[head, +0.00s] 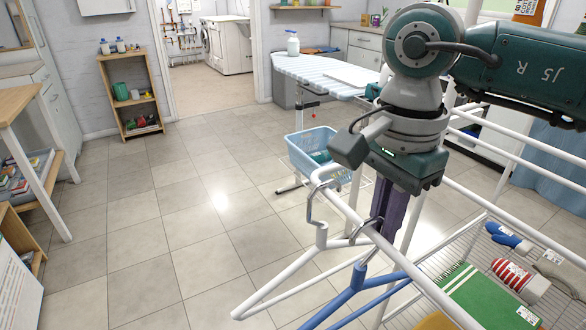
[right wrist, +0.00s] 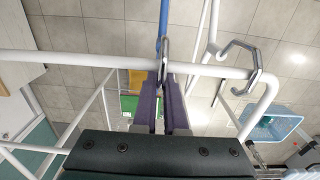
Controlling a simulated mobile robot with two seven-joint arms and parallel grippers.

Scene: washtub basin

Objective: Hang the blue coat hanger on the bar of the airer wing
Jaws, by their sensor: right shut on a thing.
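The blue coat hanger (head: 352,287) hangs below the white bar (head: 396,264) of the airer wing. Its blue neck also shows in the right wrist view (right wrist: 163,22). Its metal hook (right wrist: 163,58) crosses the bar at the tips of my right gripper (right wrist: 164,88). That gripper's purple fingers are shut on the hook, and in the head view the gripper (head: 386,222) is just above the bar. I cannot tell whether the hook rests on the bar. My left gripper is not in view.
A white hanger (head: 268,289) hangs by its metal hook (right wrist: 240,66) near the bar's corner. A blue basket (head: 318,150) stands behind. The tiled floor at left is clear.

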